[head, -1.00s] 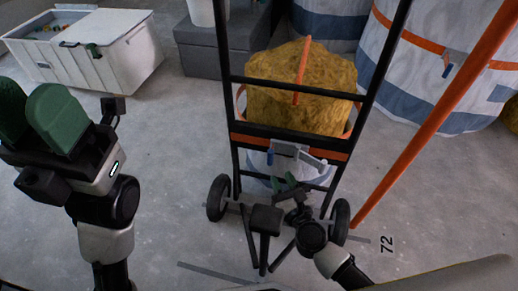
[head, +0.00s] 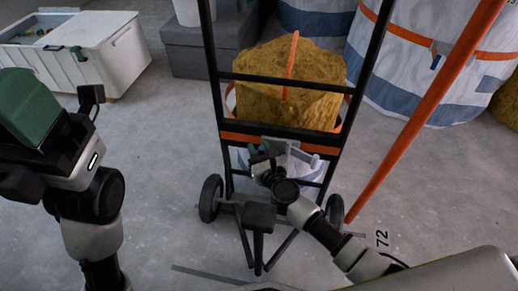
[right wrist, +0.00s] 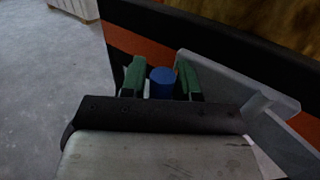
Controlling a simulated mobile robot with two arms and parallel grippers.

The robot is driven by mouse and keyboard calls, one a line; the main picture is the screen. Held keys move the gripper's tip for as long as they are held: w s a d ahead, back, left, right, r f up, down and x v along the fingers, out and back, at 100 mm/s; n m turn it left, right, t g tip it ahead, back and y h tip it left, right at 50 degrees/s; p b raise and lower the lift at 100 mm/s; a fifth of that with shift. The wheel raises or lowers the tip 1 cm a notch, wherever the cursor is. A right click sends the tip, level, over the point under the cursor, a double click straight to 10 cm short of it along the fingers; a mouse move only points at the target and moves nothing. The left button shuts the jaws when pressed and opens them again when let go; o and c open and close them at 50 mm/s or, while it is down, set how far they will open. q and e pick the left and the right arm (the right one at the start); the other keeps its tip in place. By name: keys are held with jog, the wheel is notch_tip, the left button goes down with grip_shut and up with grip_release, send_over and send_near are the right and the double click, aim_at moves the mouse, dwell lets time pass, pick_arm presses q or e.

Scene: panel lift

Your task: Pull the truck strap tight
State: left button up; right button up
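The black hand truck (head: 210,100) holds a bag with a rough yellow-brown load (head: 290,95). An orange strap (head: 237,138) crosses the front of the truck low down. A grey metal ratchet (head: 307,155) sits on the strap; its grey body (right wrist: 225,75) also shows in the right wrist view. My right gripper (head: 263,149) is at the ratchet's left end. In the right wrist view, its green fingers stand apart on either side of the blue handle end (right wrist: 162,83), with a small gap visible. My left gripper (head: 25,105) is raised at the left, partly cut off, away from the truck.
An orange pole (head: 430,105) slants down to the floor right of the truck. Large white, blue-banded bags (head: 410,70) stand behind it. A white bin (head: 90,60) and grey blocks (head: 205,50) are at the back left. The floor between bin and truck is clear.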

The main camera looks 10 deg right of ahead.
grip_shut()
jog(key=shift+s, duration=0.1)
jog(key=s+a+p, duration=0.1)
jog(key=s+a, duration=0.2)
jog(key=s, duration=0.4)
jog(key=shift+f, duration=0.1)
grip_release()
jog(key=s+d, duration=0.1)
jog(key=s, duration=0.6)
jog(key=shift+s+d, duration=0.15)
jog(key=shift+d, duration=0.1)
